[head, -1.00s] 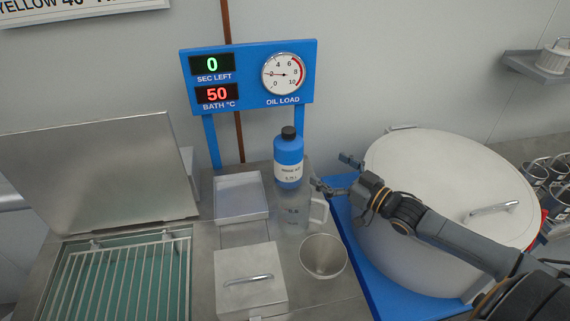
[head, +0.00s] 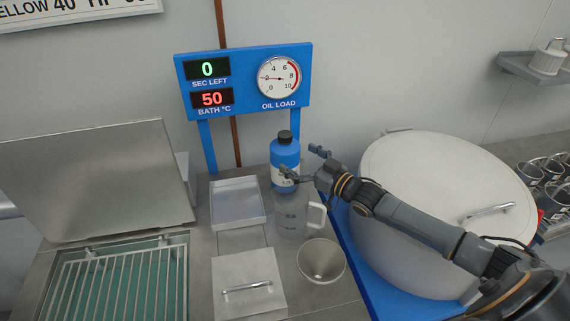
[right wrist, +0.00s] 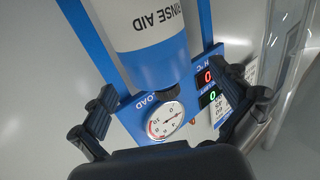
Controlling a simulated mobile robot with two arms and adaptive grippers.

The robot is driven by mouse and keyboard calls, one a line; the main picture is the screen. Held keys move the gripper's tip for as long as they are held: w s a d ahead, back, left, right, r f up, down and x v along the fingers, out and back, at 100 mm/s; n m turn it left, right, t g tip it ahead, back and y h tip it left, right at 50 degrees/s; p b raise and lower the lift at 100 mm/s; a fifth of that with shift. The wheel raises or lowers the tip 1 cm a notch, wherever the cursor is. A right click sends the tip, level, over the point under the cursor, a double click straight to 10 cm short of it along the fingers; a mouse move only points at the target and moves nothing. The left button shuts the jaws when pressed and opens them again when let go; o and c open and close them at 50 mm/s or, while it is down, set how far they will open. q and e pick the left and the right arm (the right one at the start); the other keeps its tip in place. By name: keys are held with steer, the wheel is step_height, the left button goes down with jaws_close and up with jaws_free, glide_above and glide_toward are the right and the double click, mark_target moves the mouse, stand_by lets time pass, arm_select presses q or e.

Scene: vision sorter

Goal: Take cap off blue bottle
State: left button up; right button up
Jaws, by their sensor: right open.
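The blue bottle (head: 284,152) stands upright at the back of the steel counter, its black cap (head: 285,136) on top. My right gripper (head: 301,161) is open and empty at the bottle's right, lower than the cap; one finger overlaps the bottle's label in the picture. I cannot tell whether it touches. In the right wrist view the bottle (right wrist: 150,45) appears upside down with its "RINSE AID" label, and the dark cap (right wrist: 171,90) shows between the spread fingers of the gripper (right wrist: 168,108). My left gripper is not in view.
A shallow tray (head: 237,222) lies left. A large white lidded drum (head: 430,180) stands right. A blue display panel (head: 228,102) rises behind.

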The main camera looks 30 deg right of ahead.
mark_target(285, 148)
steer(key=shift+w+r, duration=0.25)
steer(key=shift+w, duration=0.1)
steer(key=p+x, duration=0.2)
steer(key=x, duration=0.1)
steer(key=shift+w+r, duration=0.1)
steer(key=shift+w, duration=0.1)
steer(key=shift+w+a, duration=0.25)
steer(key=shift+w, duration=0.35)
steer(key=shift+s, duration=0.1)
steer(key=shift+c, duration=0.2)
steer(key=c, duration=1.8)
steer(key=shift+o, duration=0.2)
steer(key=shift+d+r, duration=0.1)
